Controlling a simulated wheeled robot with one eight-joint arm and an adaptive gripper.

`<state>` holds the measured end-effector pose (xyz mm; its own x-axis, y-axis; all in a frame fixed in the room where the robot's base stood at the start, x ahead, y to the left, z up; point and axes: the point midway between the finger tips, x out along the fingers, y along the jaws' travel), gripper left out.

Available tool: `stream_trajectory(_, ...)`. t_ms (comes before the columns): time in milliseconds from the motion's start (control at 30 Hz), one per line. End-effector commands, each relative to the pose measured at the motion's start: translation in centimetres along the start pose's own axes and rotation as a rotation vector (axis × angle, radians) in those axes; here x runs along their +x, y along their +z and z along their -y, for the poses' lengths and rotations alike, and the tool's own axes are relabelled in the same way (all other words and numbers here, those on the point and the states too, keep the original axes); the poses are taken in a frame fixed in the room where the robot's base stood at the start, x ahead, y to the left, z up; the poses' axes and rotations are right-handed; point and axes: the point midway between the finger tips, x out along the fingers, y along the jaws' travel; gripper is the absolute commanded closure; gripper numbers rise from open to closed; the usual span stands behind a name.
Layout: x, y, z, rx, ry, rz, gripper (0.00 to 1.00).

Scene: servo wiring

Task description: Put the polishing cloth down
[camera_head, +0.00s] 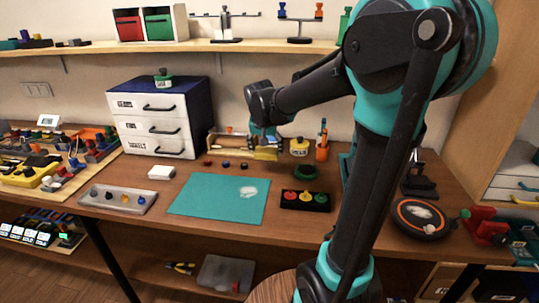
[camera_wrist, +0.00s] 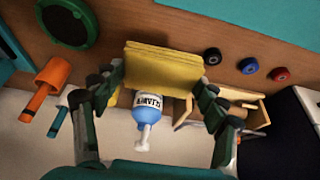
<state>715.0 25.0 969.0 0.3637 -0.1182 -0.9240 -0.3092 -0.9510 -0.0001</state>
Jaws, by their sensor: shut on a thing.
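The polishing cloth is a yellow folded pad (camera_wrist: 162,66) in the middle of the wrist view. My gripper (camera_wrist: 160,80) is shut on it, with one finger at each side edge. In the head view the cloth (camera_head: 266,154) shows as a small yellow patch under my gripper (camera_head: 265,142), near the back of the desk. I cannot tell whether its lower edge touches the desk.
A teal mat (camera_head: 200,205) with a whitish patch lies at the front middle. Several small round knobs sit left of my gripper.

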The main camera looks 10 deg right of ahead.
Motion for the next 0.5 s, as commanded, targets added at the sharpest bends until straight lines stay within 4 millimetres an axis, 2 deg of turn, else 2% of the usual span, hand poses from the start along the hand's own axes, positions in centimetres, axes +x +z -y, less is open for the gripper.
stream_trajectory(100, 1.2, -2.8, 0.0, 0.003, 0.001, 0.0, 0.47)
stream_trajectory(367, 3.2, -7.7, 0.0, 0.001, 0.0, -0.001, 0.47)
stream_trajectory(500, 5.3, -6.4, 0.0, -0.001, -0.001, -0.001, 0.47)
